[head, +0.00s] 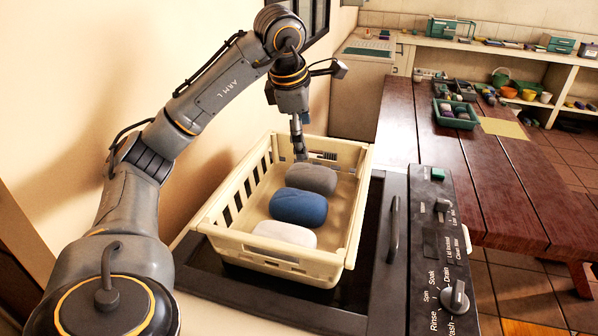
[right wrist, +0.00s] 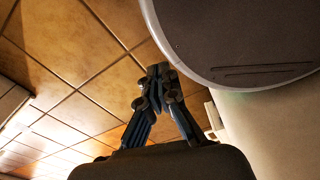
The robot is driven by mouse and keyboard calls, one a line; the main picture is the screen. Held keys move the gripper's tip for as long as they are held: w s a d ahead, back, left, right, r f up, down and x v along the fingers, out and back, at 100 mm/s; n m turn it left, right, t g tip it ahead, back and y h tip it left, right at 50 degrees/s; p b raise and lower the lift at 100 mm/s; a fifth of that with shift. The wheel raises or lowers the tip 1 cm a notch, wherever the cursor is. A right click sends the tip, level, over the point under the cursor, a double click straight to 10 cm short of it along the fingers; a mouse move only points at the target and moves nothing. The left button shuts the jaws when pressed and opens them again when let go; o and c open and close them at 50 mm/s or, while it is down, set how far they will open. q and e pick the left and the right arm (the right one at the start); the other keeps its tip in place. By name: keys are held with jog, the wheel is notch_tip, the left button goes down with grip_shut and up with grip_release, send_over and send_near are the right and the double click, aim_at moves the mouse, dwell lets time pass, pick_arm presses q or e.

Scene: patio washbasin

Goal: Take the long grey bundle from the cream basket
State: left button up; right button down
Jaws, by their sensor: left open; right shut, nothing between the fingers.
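The cream basket (head: 353,226) stands on the dark top of the washing unit in the head view. The grey bundle (head: 312,179) lies at its far end, a rounded long roll. A blue bundle (head: 298,207) lies in front of it and a white bundle (head: 285,234) nearest. My left gripper (head: 299,154) is open and points down into the far end of the basket, just behind or at the grey bundle's far side. Whether it touches the bundle I cannot tell. My right gripper (right wrist: 158,84) shows in the right wrist view, shut and empty.
A control panel (head: 441,250) with knobs and a dark handle (head: 393,229) lie right of the basket. A wooden table (head: 455,170) with a green crate (head: 456,114) stands further right. A wall closes the left side. Tiled floor (right wrist: 90,110) shows below my right gripper.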

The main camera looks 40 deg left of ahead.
aim_at(309, 172)
pick_arm(q)
jog(key=x, duration=0.7)
jog(key=shift+d+f, duration=0.2)
jog(key=shift+f, duration=0.2)
jog(key=x, duration=0.1)
jog(key=p+x, duration=0.1)
jog(key=x, duration=0.2)
jog(key=shift+s+a+f+p, duration=0.1)
jog(key=shift+a+f+p, duration=0.15)
jog(key=shift+a+p, duration=0.1)
jog(key=shift+w+a+f, duration=0.15)
jog(key=shift+w+f, duration=0.05)
jog(key=shift+f, duration=0.25)
jog(key=shift+c, duration=0.2)
pick_arm(e)
jog(key=shift+s+r, duration=0.2)
jog(key=shift+r, duration=0.5)
pick_arm(q)
jog(key=c, duration=1)
pick_arm(e)
jog(key=shift+d, duration=0.45)
